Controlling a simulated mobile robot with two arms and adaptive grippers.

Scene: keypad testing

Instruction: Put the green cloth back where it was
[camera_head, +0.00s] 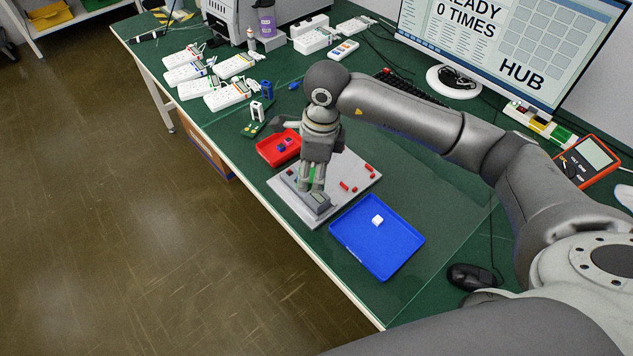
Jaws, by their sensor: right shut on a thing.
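My right gripper (312,188) points down over the front-left part of a light grey board (345,172) with a raised grey block (316,205). It is shut on a small green thing (318,175), which shows between its fingers and appears to be the green cloth. The fingers hide most of it. I cannot tell whether it touches the board. My left gripper is not in view.
A red tray (266,152) with small parts lies behind the board, and a blue tray (350,232) with a white cube (377,220) lies to its right. Several white keypad devices (230,95) stand at the back left. A monitor (510,40) and orange meter (590,160) are at the right.

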